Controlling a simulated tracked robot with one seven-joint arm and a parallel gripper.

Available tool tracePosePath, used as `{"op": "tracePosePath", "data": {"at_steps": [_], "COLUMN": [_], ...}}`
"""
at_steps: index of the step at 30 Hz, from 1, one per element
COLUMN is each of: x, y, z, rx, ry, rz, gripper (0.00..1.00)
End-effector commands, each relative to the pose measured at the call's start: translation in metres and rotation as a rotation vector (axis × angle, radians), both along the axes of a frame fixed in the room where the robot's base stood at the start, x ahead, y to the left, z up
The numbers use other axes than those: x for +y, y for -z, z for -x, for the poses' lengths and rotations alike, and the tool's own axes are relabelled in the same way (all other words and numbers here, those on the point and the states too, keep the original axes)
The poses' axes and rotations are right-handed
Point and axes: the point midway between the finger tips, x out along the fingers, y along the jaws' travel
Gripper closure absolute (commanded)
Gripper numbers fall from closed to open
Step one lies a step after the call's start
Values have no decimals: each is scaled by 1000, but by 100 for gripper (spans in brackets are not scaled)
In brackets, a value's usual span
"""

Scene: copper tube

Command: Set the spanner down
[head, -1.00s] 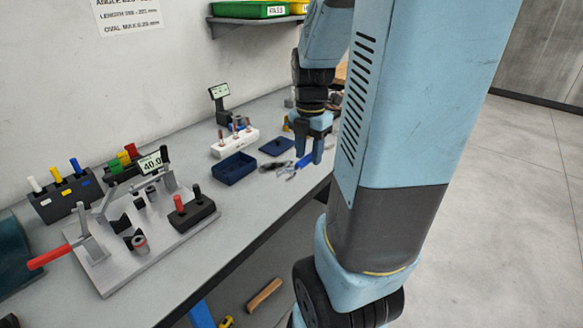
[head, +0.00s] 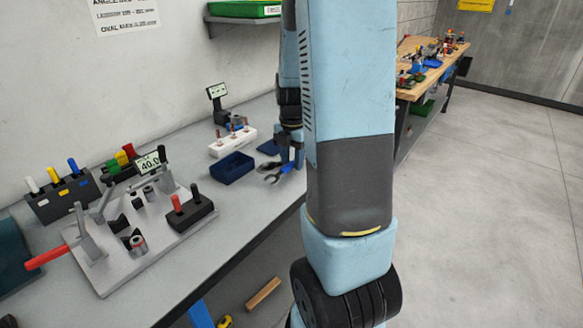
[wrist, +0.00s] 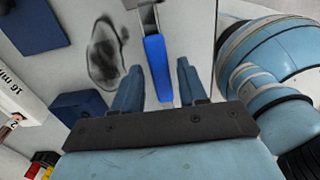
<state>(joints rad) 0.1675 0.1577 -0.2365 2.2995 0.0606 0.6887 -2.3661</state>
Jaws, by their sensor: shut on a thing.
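The spanner (head: 286,168) has a blue handle and a grey open-ended jaw. In the head view it is at the bench's front edge, jaw pointing left, handle at my gripper (head: 291,158). In the wrist view my gripper (wrist: 157,78) has its two fingers on either side of the spanner's blue handle (wrist: 157,68), and it is shut on it. The metal end runs out of the top of that view. The arm hides part of the gripper in the head view. I cannot tell whether the spanner touches the bench top.
A metal fixture plate (head: 150,235) with a red-handled clamp is further left. A dark grey patch (wrist: 105,52) lies beside the spanner. A wooden bench (head: 410,92) stands behind right.

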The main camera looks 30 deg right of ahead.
Motion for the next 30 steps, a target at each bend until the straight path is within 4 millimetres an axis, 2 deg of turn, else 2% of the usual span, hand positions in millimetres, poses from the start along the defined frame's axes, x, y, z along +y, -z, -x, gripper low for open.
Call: {"op": "tracePosePath", "data": {"at_steps": [7,18,19,26,30], "x": [0,0,0,0,1], "y": [30,34,34,34,33], "z": [-1,-1,-1,-1,-1], "rx": [3,1,1,1,1], "ry": [0,0,0,-1,-2], "rz": [-1,-1,-1,-1,-1], "gripper": [99,99,56,34,33]}}
